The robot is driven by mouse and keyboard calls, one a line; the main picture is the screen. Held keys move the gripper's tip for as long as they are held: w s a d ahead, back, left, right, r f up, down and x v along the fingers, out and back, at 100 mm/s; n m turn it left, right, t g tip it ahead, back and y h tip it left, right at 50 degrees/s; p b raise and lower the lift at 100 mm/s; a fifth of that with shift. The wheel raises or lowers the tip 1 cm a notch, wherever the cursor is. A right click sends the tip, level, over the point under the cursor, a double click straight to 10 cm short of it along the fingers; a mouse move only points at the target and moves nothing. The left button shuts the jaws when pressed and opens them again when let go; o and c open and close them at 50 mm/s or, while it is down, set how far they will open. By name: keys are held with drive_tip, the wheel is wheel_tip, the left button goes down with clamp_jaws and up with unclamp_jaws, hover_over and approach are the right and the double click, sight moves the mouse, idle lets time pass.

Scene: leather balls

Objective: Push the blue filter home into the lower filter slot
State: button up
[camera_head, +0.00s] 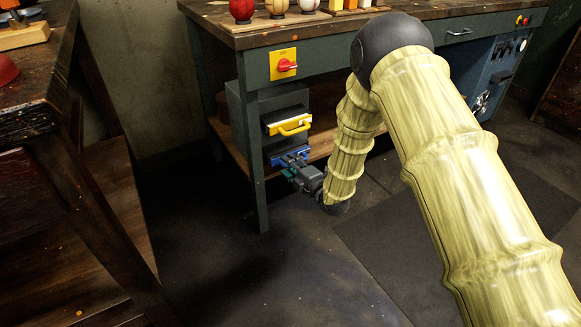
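The blue filter (276,157) shows as a small strip of blue at the lower slot of a dark grey cabinet (242,122) under the workbench. My gripper (289,163) is low down, right at the front of the blue filter, and covers much of it. Whether the fingers touch the filter, and whether they are open or shut, is too small to tell. How far the blue filter stands out of its slot cannot be made out. Above it, a yellow filter (288,116) with a yellow handle sits at the upper slot.
A workbench leg (258,196) stands just left of the slots. A panel with a red switch (284,65) is on the bench front above. Balls, one a red ball (242,10), stand on the benchtop. A wooden table (38,108) is at left. The floor in front is clear.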

drive_tip(key=v, duration=1.2)
drive_tip(key=s+d+f+m+g+h+p, duration=0.2)
drive_tip(key=s+d+f+m+g+h, duration=0.15)
drive_tip(key=s+d+f+m, duration=0.45)
drive_tip(key=s+d+f+m+g+h+p, duration=0.15)
drive_tip(key=s+d+f+m+h, duration=0.35)
drive_tip(key=s+f, duration=0.5)
drive_tip(key=s+d+m+g+h+p, duration=0.1)
drive_tip(key=s+d+m+g, duration=0.25)
drive_tip(key=s, duration=0.55)
drive_tip(key=s+d+m+g+p, duration=0.1)
drive_tip(key=s+d+m+g, duration=0.3)
drive_tip(key=s, duration=0.6)
drive_tip(key=s+d+m+g+h+p, duration=0.1)
drive_tip(key=s+d+m, duration=0.1)
drive_tip(key=s+m, duration=0.5)
wheel_tip(320, 180, up, 36)
drive_tip(key=s+n+p, duration=0.1)
drive_tip(key=n+p, duration=0.1)
drive_tip(key=p, duration=3.5)
drive_tip(key=shift+s+a+t, duration=0.15)
drive_tip(key=shift+s+t, duration=0.2)
drive_tip(key=shift+s, duration=0.05)
